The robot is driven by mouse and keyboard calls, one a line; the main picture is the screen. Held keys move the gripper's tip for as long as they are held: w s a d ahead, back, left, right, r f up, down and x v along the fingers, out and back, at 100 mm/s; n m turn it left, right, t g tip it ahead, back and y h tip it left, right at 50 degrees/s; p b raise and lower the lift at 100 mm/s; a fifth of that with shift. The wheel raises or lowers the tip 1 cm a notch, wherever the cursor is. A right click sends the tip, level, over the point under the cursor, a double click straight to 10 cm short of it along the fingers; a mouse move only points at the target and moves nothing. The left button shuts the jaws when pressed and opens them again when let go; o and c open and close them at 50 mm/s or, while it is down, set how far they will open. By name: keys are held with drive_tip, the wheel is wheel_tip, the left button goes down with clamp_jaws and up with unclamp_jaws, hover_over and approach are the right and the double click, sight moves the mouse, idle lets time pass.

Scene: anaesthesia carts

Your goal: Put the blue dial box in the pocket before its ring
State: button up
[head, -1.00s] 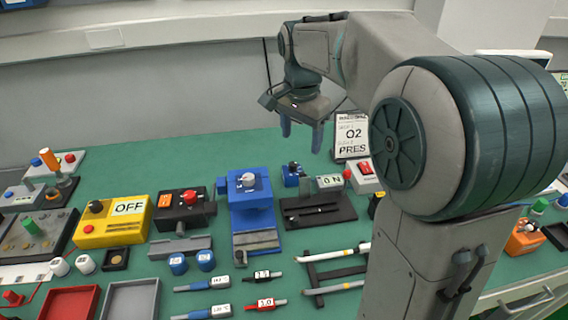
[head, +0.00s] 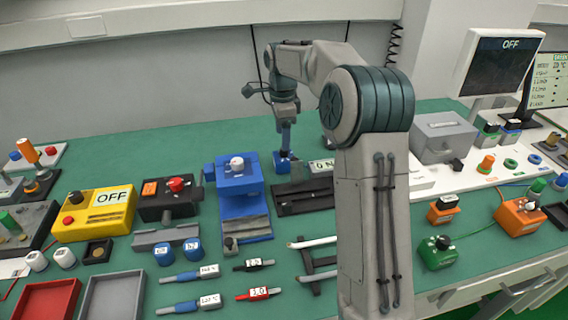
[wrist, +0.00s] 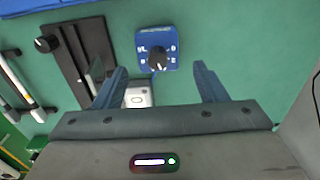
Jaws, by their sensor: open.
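In the wrist view my gripper (wrist: 160,70) holds nothing, and the box appears beyond and between the fingertips. A blue ring (head: 534,159) lies on the white board at the right. I cannot clearly make out a pocket before it.
A white ON box (head: 321,167) stands just right of the dial box.

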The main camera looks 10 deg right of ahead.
sight(284, 152)
drive_tip(key=f, duration=0.6)
drive_tip(key=shift+s+d+f, duration=0.15)
drive_tip(key=shift+s+f, duration=0.05)
drive_tip(key=shift+f, duration=0.15)
drive_tip(key=shift+r, duration=0.1)
drive_tip(key=c, duration=1.3)
